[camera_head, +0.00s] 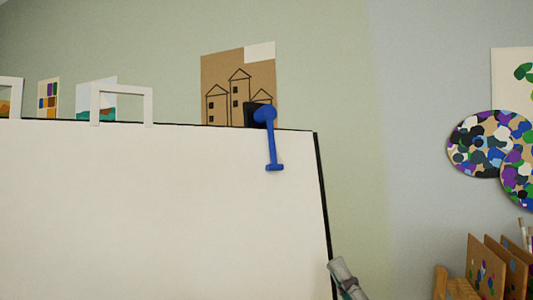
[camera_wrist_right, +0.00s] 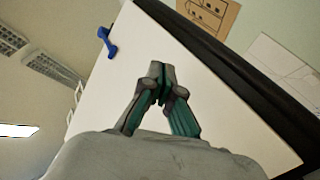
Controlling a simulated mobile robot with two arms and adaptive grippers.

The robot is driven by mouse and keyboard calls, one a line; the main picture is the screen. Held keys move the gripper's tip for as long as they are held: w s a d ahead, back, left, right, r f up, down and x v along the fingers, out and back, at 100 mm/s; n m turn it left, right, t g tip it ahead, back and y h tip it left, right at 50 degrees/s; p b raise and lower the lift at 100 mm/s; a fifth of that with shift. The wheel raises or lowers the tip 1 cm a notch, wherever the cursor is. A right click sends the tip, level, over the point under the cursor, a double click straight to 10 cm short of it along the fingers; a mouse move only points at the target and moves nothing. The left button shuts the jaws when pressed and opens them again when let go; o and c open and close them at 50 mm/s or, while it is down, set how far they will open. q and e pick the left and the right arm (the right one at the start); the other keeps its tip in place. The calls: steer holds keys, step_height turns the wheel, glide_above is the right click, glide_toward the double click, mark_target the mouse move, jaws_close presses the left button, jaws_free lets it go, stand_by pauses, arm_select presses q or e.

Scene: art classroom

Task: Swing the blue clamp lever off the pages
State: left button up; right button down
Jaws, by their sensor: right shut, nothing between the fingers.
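The blue clamp lever (camera_head: 271,142) hangs down from its round pivot at the top edge of the white pages (camera_head: 150,205), near their right corner. Its crossbar end lies in front of the pages. The black clamp body (camera_head: 251,114) sits just left of the pivot. The lever also shows in the right wrist view (camera_wrist_right: 107,43), at the upper left. My right gripper (camera_head: 339,267) is low and right of the lever, by the pages' right edge. It is shut and empty, well apart from the lever, and shows in the right wrist view (camera_wrist_right: 157,73). My left gripper is out of view.
White handle-like frames (camera_head: 122,89) rise above the top edge at the left. A brown house drawing (camera_head: 225,85) hangs behind the clamp. Paint palettes (camera_head: 485,145) and upright boards (camera_head: 487,268) are at the far right. The space between lever and gripper looks clear.

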steer(key=s+a+r+n+g+y, duration=0.2)
steer(key=s+a+r+n+g, duration=0.25)
steer(key=n+g, duration=0.4)
steer(key=s+a+r+n+g+y, duration=0.25)
steer(key=a+r+n+g, duration=0.2)
steer(key=n, duration=0.75)
steer(key=s+a+r+n+g+y, duration=0.2)
steer(key=s+a+r+n+g, duration=0.4)
steer(key=n, duration=0.5)
steer(key=n+t+h+p, duration=0.1)
steer(key=n+t+h, duration=0.1)
steer(key=t+h, duration=0.8)
glide_toward(262, 156)
steer(key=shift+g+h, duration=0.4)
steer(key=shift+h, duration=0.25)
steer(key=p+x, duration=0.1)
steer(key=x, duration=0.1)
steer(key=r+x, duration=0.1)
steer(key=x, duration=0.2)
steer(key=p+x, duration=0.1)
steer(key=x, duration=0.1)
steer(key=shift+w+a+r+p, duration=0.1)
steer(key=shift+w+a+p, duration=0.05)
steer(key=shift+a+p, duration=0.3)
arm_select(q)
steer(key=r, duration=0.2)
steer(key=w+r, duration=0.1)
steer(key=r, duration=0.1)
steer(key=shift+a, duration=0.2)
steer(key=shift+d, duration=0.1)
